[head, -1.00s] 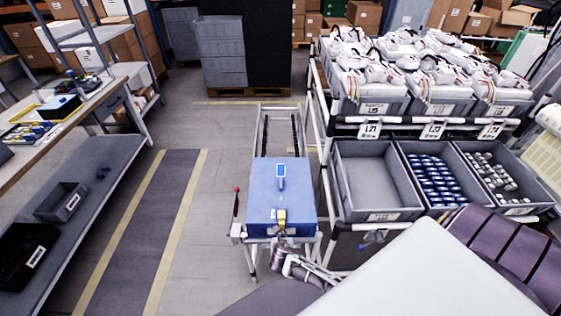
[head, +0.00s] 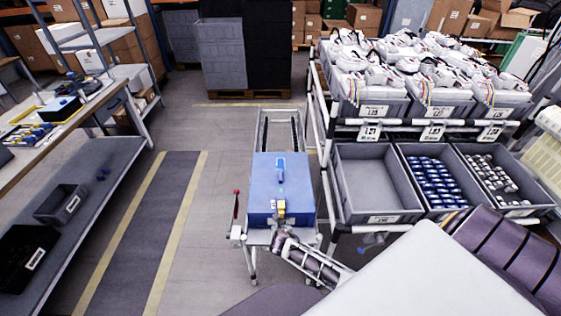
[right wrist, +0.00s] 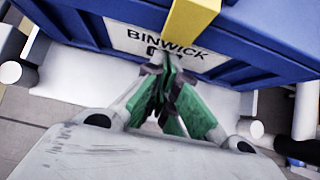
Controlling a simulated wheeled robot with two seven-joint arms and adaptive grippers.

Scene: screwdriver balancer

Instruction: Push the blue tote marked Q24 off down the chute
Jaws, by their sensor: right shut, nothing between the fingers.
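The blue tote (head: 262,185) stands on the near end of the chute (head: 262,130), a narrow track with dark rails running away from me. A blue and white item lies on its lid, and a yellow strap or tag (head: 281,207) shows at its near edge. In the right wrist view the tote (right wrist: 120,20) fills the top, with a white label reading BINWICK; the line below is mostly hidden, so I cannot read the number. My right gripper (head: 279,220) is shut and empty, its green fingertips (right wrist: 172,85) against or very near the label. My left gripper is not in view.
A rack of grey bins (head: 375,185) stands close on the right of the chute. A red-tipped lever (head: 236,203) stands at the tote's left. A grey workbench (head: 85,185) is at far left. The floor between is free. Dark stacked crates (head: 222,55) stand beyond the chute.

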